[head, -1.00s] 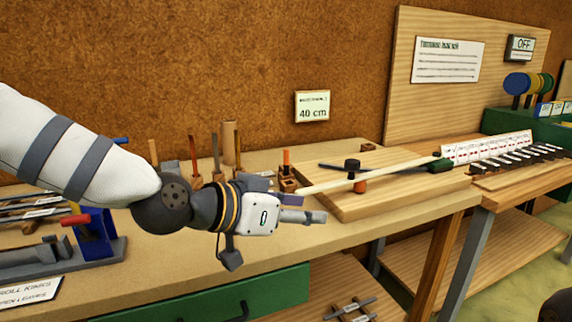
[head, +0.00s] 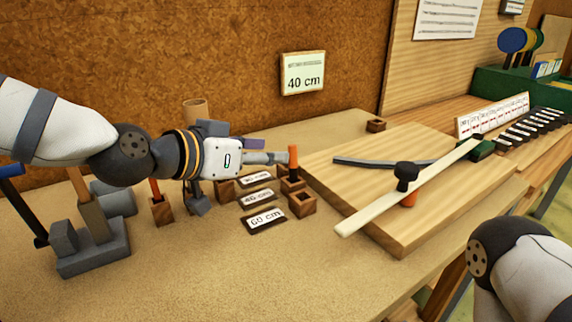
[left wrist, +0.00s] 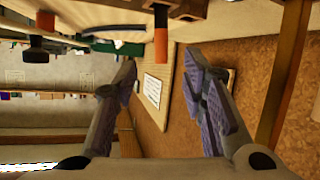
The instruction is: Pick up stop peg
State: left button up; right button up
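The stop peg (head: 293,158) is orange and stands upright in a small wooden block (head: 291,185) at the left edge of the wooden board. My left gripper (head: 280,158) is level with it, its fingertips right beside the peg in the head view. In the left wrist view the left gripper (left wrist: 160,62) has its fingers spread, and the orange peg (left wrist: 160,44) shows centred in the gap, at or just beyond the fingertips. Contact cannot be told. Another orange peg (head: 409,199) is at the board under a black knob. My right gripper is out of view.
An empty wooden block (head: 302,205) and the 60 cm label (head: 264,220) stand close in front. A pale strip (head: 370,213) lies across the board (head: 440,210). A red-topped tool (head: 155,189) is below my left arm. The front tabletop is clear.

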aim_at(290, 158)
pick_arm(q)
jog(key=x, duration=0.6)
jog(key=b+x, duration=0.1)
jog(key=x, duration=0.2)
jog(key=shift+s+a+f, duration=0.1)
jog(key=shift+f, duration=0.3)
jog(key=shift+r, duration=0.1)
jog(key=shift+c, duration=0.3)
grip_shut()
